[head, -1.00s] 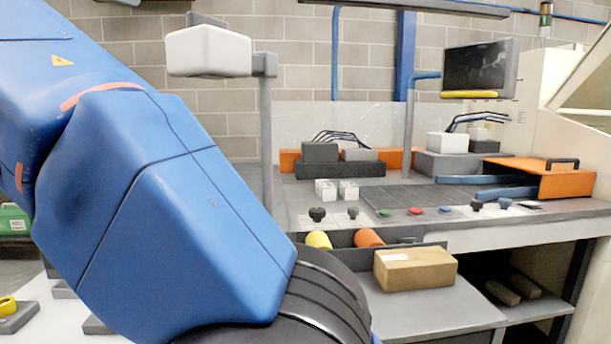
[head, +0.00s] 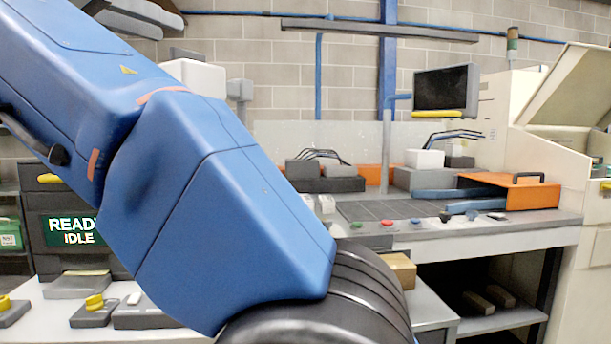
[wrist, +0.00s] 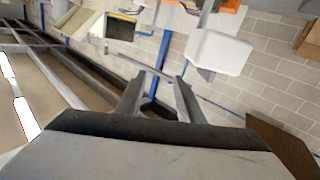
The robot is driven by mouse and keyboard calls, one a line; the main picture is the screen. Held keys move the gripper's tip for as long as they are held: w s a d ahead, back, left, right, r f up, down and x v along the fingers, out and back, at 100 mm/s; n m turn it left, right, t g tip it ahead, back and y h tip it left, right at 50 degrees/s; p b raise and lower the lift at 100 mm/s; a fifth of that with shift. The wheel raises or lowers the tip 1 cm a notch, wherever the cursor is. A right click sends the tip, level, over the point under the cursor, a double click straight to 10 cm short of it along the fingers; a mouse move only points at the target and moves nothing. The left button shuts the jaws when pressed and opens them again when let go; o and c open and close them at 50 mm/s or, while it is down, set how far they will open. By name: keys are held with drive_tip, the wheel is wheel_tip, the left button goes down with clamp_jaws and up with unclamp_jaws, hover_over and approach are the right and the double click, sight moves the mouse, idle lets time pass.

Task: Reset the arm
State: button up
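My gripper (wrist: 160,83) shows in the wrist view as two grey fingers reaching up from a wide dark base. The fingers stand apart with nothing between them; a blue post and the block wall show behind the gap. In the head view my gripper is out of frame, and only my blue arm crosses the left and middle of the picture.
A workbench (head: 500,229) stands at the right with an orange box (head: 530,192), a dark monitor (head: 446,92) and buttons. A cardboard box (head: 400,268) is partly hidden by my arm. A READY IDLE display (head: 70,229) is at the left. A white box-shaped unit (wrist: 218,52) hangs near my fingers.

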drive_tip(key=w+d+f+n+g+y, duration=0.15)
drive_tip(key=w+d+f+n, duration=0.35)
drive_tip(key=w+d, duration=0.95)
drive_tip(key=d+f+n+g+y, duration=0.15)
drive_tip(key=d+f+g, duration=0.35)
drive_tip(key=d+f, duration=1.4)
drive_tip(key=s+d+f+g+y, duration=0.1)
drive_tip(key=s+d+f, duration=0.5)
drive_tip(key=d+f, duration=0.25)
drive_tip(key=s+d+f+g+y, duration=0.1)
drive_tip(key=s+d+f+g, duration=0.1)
drive_tip(key=s+d+f, duration=0.55)
drive_tip(key=s+d+f+y, duration=0.1)
drive_tip(key=s+f, duration=0.3)
drive_tip(key=f, duration=0.4)
drive_tip(key=s+d+f+m+g+y, duration=0.1)
drive_tip(key=s+f, duration=0.4)
drive_tip(key=f, duration=0.3)
drive_tip(key=s+d+f+m+y, duration=0.1)
drive_tip(key=s+f, duration=0.4)
drive_tip(key=f, duration=0.3)
drive_tip(key=shift+d, duration=0.3)
